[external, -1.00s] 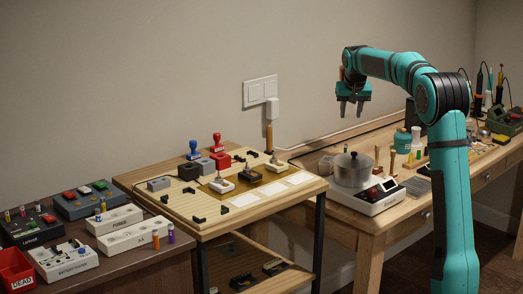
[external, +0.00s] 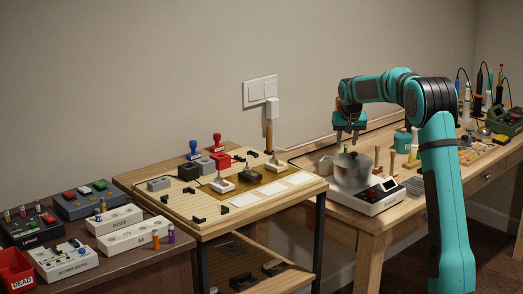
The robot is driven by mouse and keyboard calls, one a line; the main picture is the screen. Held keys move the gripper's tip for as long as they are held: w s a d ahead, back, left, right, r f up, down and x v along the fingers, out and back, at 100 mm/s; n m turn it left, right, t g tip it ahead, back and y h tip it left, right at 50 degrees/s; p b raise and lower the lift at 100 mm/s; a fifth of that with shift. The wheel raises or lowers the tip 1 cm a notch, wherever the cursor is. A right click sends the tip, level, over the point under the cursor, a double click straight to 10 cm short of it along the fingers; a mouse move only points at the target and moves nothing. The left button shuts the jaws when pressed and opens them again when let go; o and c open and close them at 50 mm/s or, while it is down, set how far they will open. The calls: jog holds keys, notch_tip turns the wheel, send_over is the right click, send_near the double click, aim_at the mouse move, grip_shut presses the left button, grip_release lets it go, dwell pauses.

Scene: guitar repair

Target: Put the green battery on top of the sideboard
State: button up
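I cannot make out the green battery for certain; the small cylinders in view are too small to tell apart. The dark brown sideboard (external: 186,262) stands at the lower left with several devices and small coloured cylinders on top. My gripper (external: 348,145) points down over the workbench at the right, just above and behind the steel pot (external: 353,172). Its two fingers are apart, with nothing visible between them.
The pot sits on a white hotplate (external: 377,199) on the wooden workbench (external: 372,224). A red bin (external: 14,270) is at the sideboard's left. The sideboard's front right is partly clear.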

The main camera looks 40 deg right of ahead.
aim_at(346, 145)
jog(key=x, duration=0.4)
jog(key=shift+a, duration=0.1)
grip_shut()
